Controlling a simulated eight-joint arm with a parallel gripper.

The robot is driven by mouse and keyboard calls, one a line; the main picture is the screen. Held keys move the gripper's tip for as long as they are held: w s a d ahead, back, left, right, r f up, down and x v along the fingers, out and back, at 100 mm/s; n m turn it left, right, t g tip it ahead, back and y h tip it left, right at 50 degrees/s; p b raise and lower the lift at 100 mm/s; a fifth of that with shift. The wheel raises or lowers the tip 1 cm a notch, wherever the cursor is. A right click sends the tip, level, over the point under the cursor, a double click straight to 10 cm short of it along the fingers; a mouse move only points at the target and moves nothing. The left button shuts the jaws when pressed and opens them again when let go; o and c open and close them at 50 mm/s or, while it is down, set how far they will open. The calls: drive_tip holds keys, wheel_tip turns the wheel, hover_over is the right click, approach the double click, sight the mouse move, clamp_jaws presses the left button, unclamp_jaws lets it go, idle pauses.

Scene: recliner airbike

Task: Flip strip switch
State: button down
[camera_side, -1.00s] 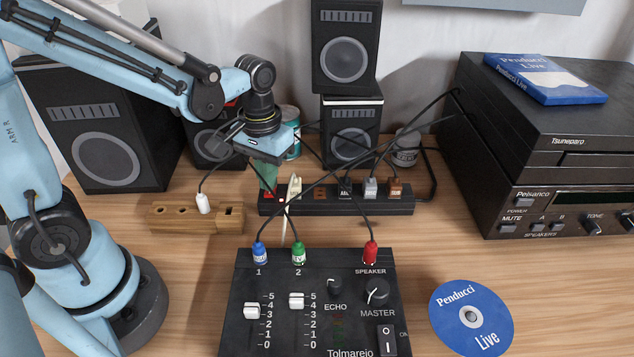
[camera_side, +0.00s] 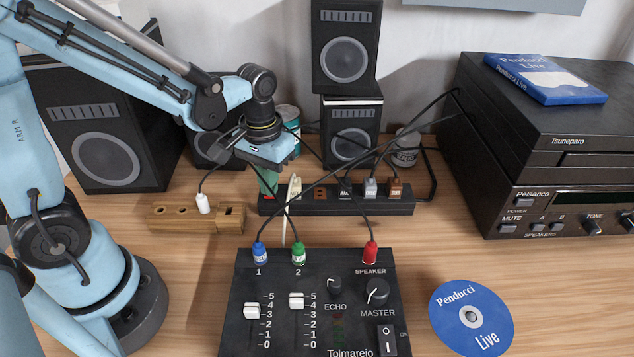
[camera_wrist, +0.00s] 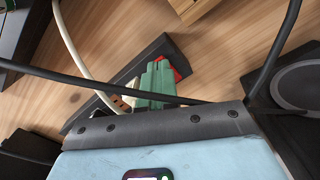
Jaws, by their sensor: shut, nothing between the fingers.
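The black power strip (camera_side: 335,207) lies on the table behind the mixer, with several plugs in it. Its red switch (camera_side: 266,197) is at the strip's left end, partly hidden by my fingers. My gripper (camera_side: 268,184) points down over that end with its green fingers shut and empty. In the wrist view the shut fingers (camera_wrist: 155,84) overlap the strip (camera_wrist: 137,66), and part of the red switch (camera_wrist: 181,70) shows beside their tips. The fingertips are at or just above the switch. I cannot tell whether they touch it, or its position.
A pale plug and cable (camera_side: 293,188) stand close to the right of my fingers. A wooden block (camera_side: 180,220) with a white plug lies left of the strip. The mixer (camera_side: 312,325) stands in front, and speakers (camera_side: 350,130) stand behind. Black cables cross over the strip.

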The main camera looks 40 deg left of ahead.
drive_tip(key=shift+r, duration=3.5)
drive_tip(key=s+m+t, duration=0.1)
drive_tip(key=t, duration=0.1)
drive_tip(key=r+m+t, duration=0.1)
drive_tip(key=t, duration=0.1)
drive_tip(key=s+r+m+t, duration=0.1)
drive_tip(key=t, duration=0.2)
drive_tip(key=shift+s+r, duration=0.15)
drive_tip(key=shift+s, duration=0.2)
